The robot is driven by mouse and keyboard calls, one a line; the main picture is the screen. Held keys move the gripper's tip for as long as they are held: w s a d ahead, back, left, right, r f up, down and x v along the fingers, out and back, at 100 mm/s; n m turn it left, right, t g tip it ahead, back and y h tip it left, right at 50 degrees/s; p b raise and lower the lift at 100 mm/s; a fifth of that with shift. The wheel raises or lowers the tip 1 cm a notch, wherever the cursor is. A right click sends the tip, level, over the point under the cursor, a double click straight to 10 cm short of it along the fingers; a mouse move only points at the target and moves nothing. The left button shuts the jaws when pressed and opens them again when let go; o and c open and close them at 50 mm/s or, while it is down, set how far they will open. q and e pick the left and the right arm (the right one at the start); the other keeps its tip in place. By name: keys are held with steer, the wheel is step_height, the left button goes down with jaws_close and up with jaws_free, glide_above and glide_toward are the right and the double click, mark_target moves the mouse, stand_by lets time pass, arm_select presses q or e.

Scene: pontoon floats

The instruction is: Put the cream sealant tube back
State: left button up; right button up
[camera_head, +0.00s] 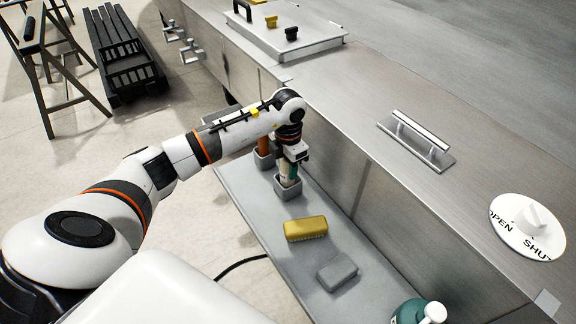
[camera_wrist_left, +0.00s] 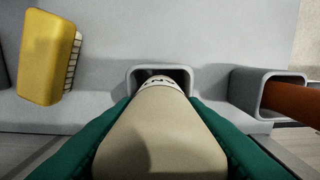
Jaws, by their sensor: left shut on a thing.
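My left gripper (camera_head: 289,168) is shut on the cream sealant tube (camera_head: 295,173), pointing down at a grey square holder (camera_head: 289,189) on the side shelf. In the left wrist view the cream tube (camera_wrist_left: 160,135) lies between the green fingers (camera_wrist_left: 160,130). Its far end, with dark lettering on a white band, is at the mouth of the square holder (camera_wrist_left: 183,72). The tip is hidden, and I cannot tell how deep it sits. My right gripper is not in view.
A second holder (camera_head: 264,161) with an orange-brown handle (camera_head: 264,146) stands just behind. A yellow brush (camera_head: 306,229), a grey block (camera_head: 337,272) and a teal bottle (camera_head: 408,312) are nearer on the shelf (camera_head: 262,215). A steel wall borders the shelf on the right.

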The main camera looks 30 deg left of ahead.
arm_select(q)
steer(key=shift+f, duration=0.45)
steer(key=shift+f, duration=0.2)
steer(key=o, duration=1)
steer(key=shift+r, duration=0.1)
